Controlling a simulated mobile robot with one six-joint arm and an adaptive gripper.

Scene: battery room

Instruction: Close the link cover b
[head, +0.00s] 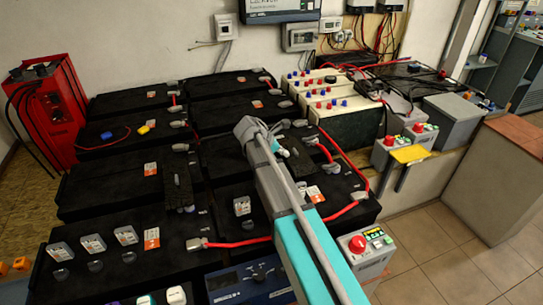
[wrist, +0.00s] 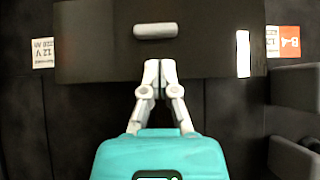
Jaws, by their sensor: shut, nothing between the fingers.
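In the wrist view a dark rectangular panel (wrist: 100,45) with a grey bar handle (wrist: 155,30) fills the upper middle. It looks like a link cover; I see no letter on it, and its tilt is unclear. My gripper (wrist: 160,66) is shut and empty, its tips overlapping the panel's lower part in the picture, just below the handle. I cannot tell whether they touch it. In the head view my gripper is mostly hidden by my arm, over the middle battery blocks. Another dark narrow strip (head: 178,180), possibly a cover, lies between two black blocks on the left.
An orange B-4 label (wrist: 283,42) is right of the panel. Black battery blocks (head: 95,190) with red cables (head: 240,243) surround my arm. Pale-topped batteries (head: 330,95) stand behind, a red charger (head: 48,110) at left, and a control box (head: 365,250) at right. Tiled floor is free at right.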

